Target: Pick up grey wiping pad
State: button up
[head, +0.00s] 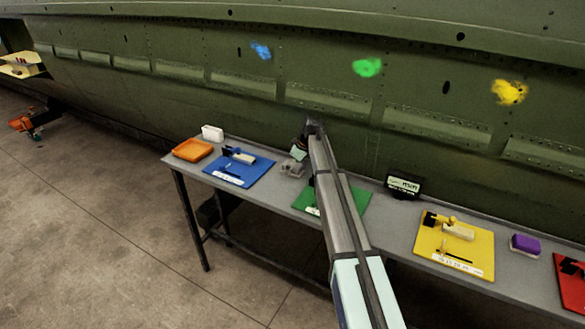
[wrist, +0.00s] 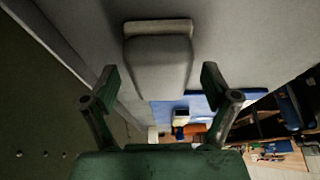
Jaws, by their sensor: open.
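The grey wiping pad (wrist: 158,68) lies on the grey table, a rounded grey block with a paler strip along its top edge in the wrist view. In the head view the pad (head: 292,168) shows small between the blue and green mats, partly hidden by my arm. My gripper (wrist: 159,80) is open and empty, with one finger on each side of the pad in the wrist view. Gaps show between both fingers and the pad. How far the fingertips are above the table is hard to tell. The gripper is mostly hidden in the head view.
The table (head: 392,220) runs along the green fuselage (head: 200,60). A blue mat (head: 257,170) with a tool, an orange tray (head: 188,153) and a white block (head: 212,132) are left of the pad. The green mat (head: 356,200), a display (head: 403,185), yellow mat (head: 425,255) and purple block (head: 525,245) are right.

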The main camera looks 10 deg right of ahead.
jog(key=c, duration=1.2)
jog(key=shift+c, duration=0.2)
jog(key=shift+r, duration=0.1)
notch_tip(320, 180, up, 20)
jog(key=b, duration=0.4)
jog(key=shift+o, duration=0.7)
jog(key=shift+s, duration=0.1)
